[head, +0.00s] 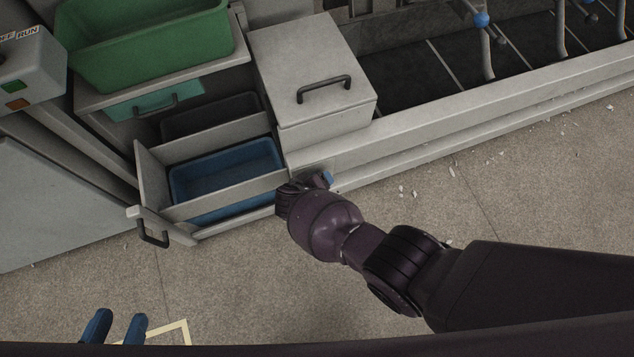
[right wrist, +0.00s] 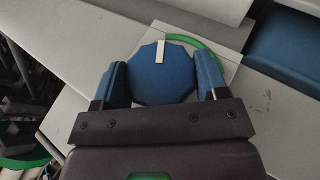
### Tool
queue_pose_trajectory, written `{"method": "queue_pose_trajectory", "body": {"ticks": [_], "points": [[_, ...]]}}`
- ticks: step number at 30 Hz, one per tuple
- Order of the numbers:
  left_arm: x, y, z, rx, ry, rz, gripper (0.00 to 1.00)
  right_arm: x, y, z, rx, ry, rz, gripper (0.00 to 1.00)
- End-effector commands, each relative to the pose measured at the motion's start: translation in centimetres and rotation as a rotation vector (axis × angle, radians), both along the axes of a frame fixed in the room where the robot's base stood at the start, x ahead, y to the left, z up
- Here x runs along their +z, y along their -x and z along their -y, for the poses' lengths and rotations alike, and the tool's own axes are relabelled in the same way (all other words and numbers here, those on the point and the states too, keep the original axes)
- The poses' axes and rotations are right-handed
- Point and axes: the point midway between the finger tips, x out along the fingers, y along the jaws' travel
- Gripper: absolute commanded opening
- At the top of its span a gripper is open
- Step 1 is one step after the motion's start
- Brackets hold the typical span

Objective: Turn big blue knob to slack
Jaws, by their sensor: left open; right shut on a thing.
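The big blue knob (right wrist: 160,82) fills the middle of the right wrist view, many-sided with a white pointer mark (right wrist: 160,51) toward the top of the picture. My right gripper (right wrist: 161,84) is shut on it, one blue finger on each side. A pale plate with a green arc (right wrist: 200,43) lies behind the knob; the arc runs up and right of the pointer. In the head view a small blue bit (head: 327,178) shows past my right wrist; I cannot tell whether it is finger or knob. My left gripper (head: 115,327) is open and empty over the floor.
An open drawer (head: 150,180) holding a blue bin (head: 225,170) stands left of my right wrist. A lidded box (head: 310,60) with a dark handle, a green bin (head: 145,45) and a long machine rail (head: 470,100) lie beyond. The floor in front is mostly clear.

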Motion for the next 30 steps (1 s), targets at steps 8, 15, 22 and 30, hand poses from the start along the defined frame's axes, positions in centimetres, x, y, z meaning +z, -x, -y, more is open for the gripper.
{"method": "queue_pose_trajectory", "body": {"ticks": [8, 15, 22, 30], "points": [[0.0, 0.0, 0.0, 0.001, 0.000, 0.000, 0.43, -0.2, 0.2, 0.2, -0.003, 0.004, -0.004, 0.43], [0.0, 0.0, 0.0, 0.001, 0.000, 0.000, 0.43, -0.1, 0.1, 0.1, -0.002, 0.002, -0.003, 0.91], [0.0, 0.0, 0.0, 0.001, 0.000, 0.000, 0.43, 0.0, 0.0, 0.1, 0.000, 0.001, -0.002, 0.91], [0.4, -0.3, 0.1, -0.003, -0.007, -0.012, 0.43, 1.2, -0.6, 0.6, -0.002, 0.000, 0.003, 0.91]]}}
